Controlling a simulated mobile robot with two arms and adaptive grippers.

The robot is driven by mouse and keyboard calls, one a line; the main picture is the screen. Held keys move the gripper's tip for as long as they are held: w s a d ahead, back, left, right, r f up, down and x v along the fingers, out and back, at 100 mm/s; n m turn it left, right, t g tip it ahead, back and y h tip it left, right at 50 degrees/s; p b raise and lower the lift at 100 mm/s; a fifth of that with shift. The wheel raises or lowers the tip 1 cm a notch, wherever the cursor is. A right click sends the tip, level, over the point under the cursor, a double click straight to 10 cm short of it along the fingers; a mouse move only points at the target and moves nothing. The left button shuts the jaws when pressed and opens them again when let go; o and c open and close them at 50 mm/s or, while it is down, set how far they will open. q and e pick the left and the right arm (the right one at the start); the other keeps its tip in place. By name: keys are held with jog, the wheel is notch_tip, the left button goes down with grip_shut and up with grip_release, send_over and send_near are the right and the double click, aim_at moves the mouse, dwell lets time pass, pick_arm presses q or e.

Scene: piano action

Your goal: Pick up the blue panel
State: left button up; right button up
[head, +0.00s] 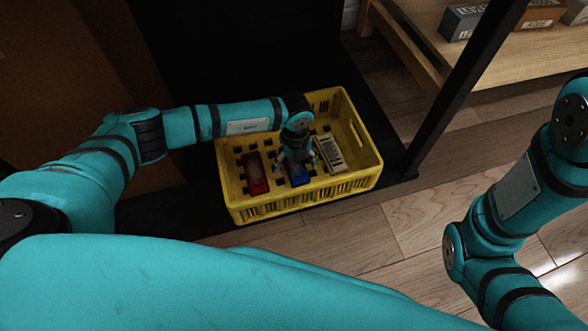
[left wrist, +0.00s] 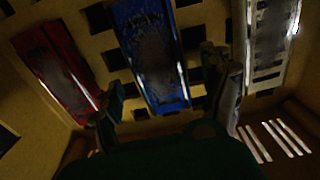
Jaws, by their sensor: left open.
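The blue panel (head: 298,176) lies flat in the yellow crate (head: 251,212), between a red panel and a white one. My left gripper (head: 297,163) is inside the crate, above the blue panel, and hides part of it in the head view. In the left wrist view the blue panel (left wrist: 152,55) runs lengthwise ahead of the open fingers (left wrist: 165,110), which stand apart on either side of its near end.
The red panel (head: 256,174) lies left of the blue one, and the white panel (head: 329,153) lies right of it. The crate walls surround the gripper. A black post (head: 462,90) rises right of the crate, with a wooden shelf (head: 430,45) behind.

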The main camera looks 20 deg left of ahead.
pick_arm(q)
jog(key=shift+f, duration=0.3)
jog(key=c, duration=1.4)
jog(key=shift+r, duration=0.15)
